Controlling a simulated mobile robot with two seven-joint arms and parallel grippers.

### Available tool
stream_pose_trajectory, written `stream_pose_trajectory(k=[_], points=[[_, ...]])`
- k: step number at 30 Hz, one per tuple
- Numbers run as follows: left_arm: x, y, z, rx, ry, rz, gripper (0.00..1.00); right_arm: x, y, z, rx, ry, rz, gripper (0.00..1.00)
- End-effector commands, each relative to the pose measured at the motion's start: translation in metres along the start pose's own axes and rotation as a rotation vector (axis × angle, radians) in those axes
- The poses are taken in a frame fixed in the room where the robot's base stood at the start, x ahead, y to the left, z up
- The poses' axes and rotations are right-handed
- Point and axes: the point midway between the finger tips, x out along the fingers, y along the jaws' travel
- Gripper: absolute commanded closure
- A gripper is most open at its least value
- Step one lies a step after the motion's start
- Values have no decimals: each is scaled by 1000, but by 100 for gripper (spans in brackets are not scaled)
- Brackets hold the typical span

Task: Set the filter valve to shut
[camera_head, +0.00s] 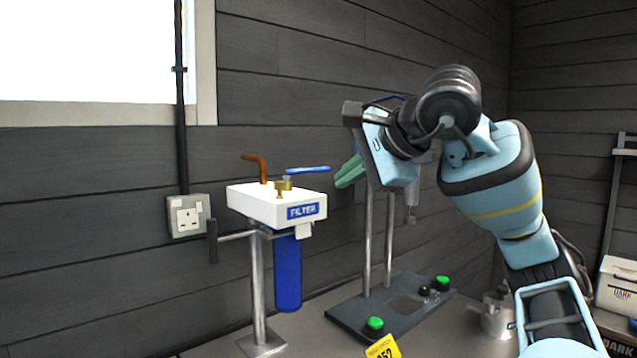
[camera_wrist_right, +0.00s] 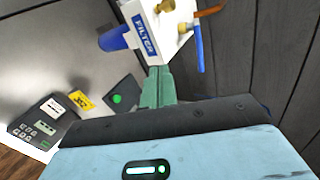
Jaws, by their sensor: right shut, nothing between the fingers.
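The filter valve has a blue lever (camera_head: 308,170) on a brass body (camera_head: 283,189), on top of the white filter head (camera_head: 258,205) with its "FILTER" label. The lever lies roughly level and points right in the head view. In the right wrist view the blue lever (camera_wrist_right: 199,48) and the brass body (camera_wrist_right: 183,28) show near the top. My right gripper (camera_head: 340,180) has green fingers, shut and empty, a little to the right of the lever and apart from it. The fingers (camera_wrist_right: 156,75) also show in the right wrist view. My left gripper is not in view.
A blue filter housing (camera_head: 288,272) hangs under the head, beside a metal stand (camera_head: 258,290). A copper pipe (camera_head: 256,166) rises behind the valve. A dark base with green buttons (camera_head: 398,312) and upright posts stands to the right. A wall socket (camera_head: 188,216) is at left.

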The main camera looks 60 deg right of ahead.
Motion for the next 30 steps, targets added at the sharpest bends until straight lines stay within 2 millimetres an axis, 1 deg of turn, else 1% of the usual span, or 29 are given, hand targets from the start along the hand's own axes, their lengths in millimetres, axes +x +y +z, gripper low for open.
stream_pose_trajectory(k=[1,3,6,9,16,20,22,30], points=[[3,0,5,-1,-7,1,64,-4,0,-2,-15,59,-48,100],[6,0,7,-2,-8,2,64,-13,-4,-6,-22,125,-110,100],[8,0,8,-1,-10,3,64,-24,-8,-10,-26,187,-172,100],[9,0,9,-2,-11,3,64,-30,-10,-12,-25,217,-205,100],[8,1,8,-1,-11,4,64,-30,-11,-13,-23,223,-212,100],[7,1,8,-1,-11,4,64,-21,-13,-15,-22,221,-209,100],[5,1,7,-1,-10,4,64,-12,-15,-17,-22,221,-208,100],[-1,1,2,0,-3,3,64,35,-26,-28,-21,221,-206,100]])
